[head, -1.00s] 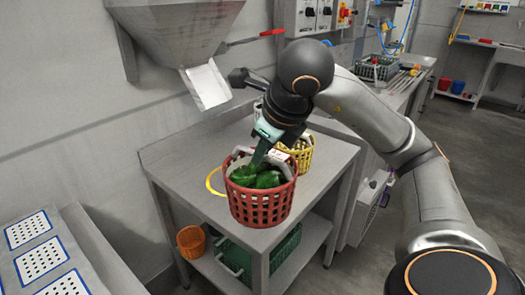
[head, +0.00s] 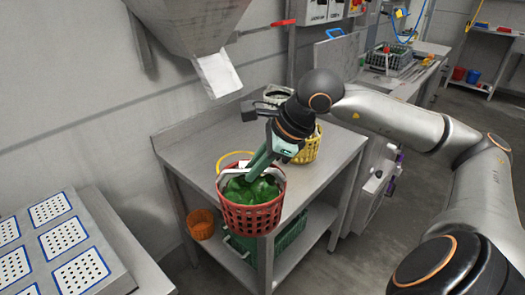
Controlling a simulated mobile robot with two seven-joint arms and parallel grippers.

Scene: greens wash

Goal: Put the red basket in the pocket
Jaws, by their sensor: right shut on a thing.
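The red basket (head: 252,217), a round lattice basket filled with green leaves (head: 250,189), is at the front corner of the steel table. My right gripper (head: 257,168) reaches down from the upper right and is shut at the basket's pale handle (head: 228,171). The basket looks upright and overlaps the table's front edge; its underside is not clear, so I cannot tell how high it hangs. My left gripper is not in view. I cannot tell which thing is the pocket; blue-framed perforated panels (head: 67,238) lie on the bench at left.
A yellow ring (head: 222,160) lies on the steel table (head: 190,147) behind the basket. A yellow basket (head: 309,149) stands behind my gripper. An orange basket (head: 201,224) and a green crate (head: 290,232) are on the lower shelf. A metal chute (head: 217,74) hangs above.

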